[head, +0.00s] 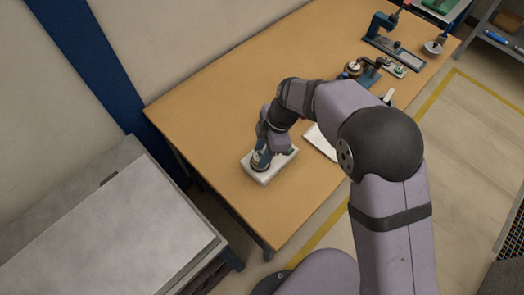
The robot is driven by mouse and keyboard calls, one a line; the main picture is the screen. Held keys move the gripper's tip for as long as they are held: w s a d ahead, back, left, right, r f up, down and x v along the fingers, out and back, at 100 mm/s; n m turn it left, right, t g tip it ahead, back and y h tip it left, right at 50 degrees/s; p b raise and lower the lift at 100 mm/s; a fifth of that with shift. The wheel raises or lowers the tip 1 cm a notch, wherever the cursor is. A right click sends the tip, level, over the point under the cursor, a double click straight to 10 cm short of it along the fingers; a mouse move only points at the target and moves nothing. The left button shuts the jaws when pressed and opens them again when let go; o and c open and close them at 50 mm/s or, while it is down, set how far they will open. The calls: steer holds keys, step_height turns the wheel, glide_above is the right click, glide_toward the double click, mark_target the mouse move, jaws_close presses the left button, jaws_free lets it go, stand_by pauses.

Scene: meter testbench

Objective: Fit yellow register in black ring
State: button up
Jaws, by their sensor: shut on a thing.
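My gripper (262,157) points down over a pale block-shaped base (268,179) near the front left of the wooden table. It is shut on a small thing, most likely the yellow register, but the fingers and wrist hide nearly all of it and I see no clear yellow. A dark round patch, likely the black ring (259,167), shows on top of the base just under the fingertips. I cannot tell whether the held thing touches the ring or is inside it. A small green spot (291,151) shows at the base's right end.
A white sheet or plate (321,142) lies right of the base, partly behind my arm. Small fixtures (372,72) and a blue press-like stand (383,35) are at the far right of the wooden table (213,112). A grey cabinet (110,225) stands at left. The table's left part is clear.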

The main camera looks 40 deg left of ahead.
steer(key=shift+f+b, duration=1.1)
steer(key=shift+b, duration=0.1)
stand_by(0.9)
stand_by(0.3)
steer(key=o, duration=1.4)
steer(key=shift+r, duration=0.15)
steer(key=shift+r+p, duration=2)
steer(key=shift+r, duration=1.4)
